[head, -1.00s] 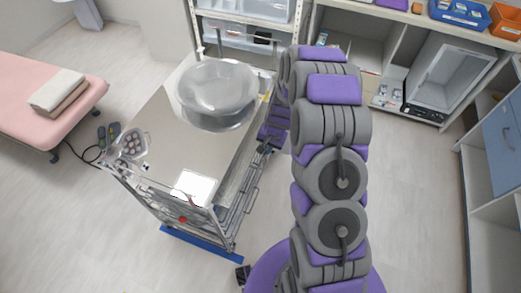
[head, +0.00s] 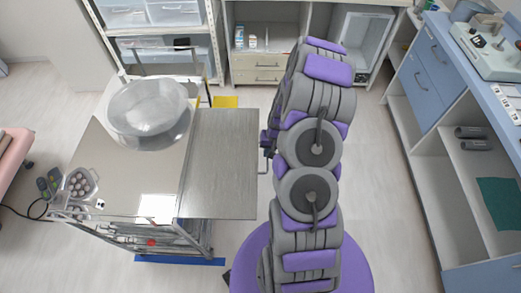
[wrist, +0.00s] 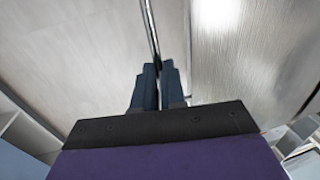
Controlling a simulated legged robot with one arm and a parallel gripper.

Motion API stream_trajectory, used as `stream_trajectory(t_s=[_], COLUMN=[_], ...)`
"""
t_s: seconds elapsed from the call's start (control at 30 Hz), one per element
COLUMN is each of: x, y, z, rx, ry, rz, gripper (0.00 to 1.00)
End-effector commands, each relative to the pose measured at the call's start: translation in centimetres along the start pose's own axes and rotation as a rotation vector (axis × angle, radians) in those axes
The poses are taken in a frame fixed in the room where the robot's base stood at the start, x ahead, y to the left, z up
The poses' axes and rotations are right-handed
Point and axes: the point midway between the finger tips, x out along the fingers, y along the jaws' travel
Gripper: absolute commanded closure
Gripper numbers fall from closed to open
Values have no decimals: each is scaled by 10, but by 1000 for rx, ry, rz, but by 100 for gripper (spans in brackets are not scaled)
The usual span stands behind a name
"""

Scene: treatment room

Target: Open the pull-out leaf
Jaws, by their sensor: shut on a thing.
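The pull-out leaf (head: 222,165) is a flat brushed-steel panel. It extends from the right side of the steel trolley (head: 150,180), level or nearly level with its top. A thin handle bar (head: 263,165) is at the leaf's right edge. My gripper (head: 268,145) is at this edge, partly hidden by my arm. In the wrist view my gripper (wrist: 161,75) is shut on the thin handle bar (wrist: 152,30), with the leaf (wrist: 250,60) to the right and pale floor to the left.
A blue-fronted counter (head: 440,90) is at right, and shelves (head: 165,50) are at the back. Floor between my arm and the counter is free.

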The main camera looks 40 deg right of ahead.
Motion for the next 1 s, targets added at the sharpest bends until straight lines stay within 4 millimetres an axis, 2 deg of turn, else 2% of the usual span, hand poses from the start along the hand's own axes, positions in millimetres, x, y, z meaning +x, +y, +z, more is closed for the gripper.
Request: stream_trajectory(t_s=[0.33, 0.37, 0.6, 0.87, 1.0], x=[1, 1, 0, -1, -11], y=[1, 1, 1, 1, 1], z=[1, 1, 0, 0, -1], rx=[0, 0, 0, 0, 1], ry=[-4, -4, -2, 0, 2], rz=[0, 0, 0, 0, -1], gripper=[100, 88, 65, 64, 64])
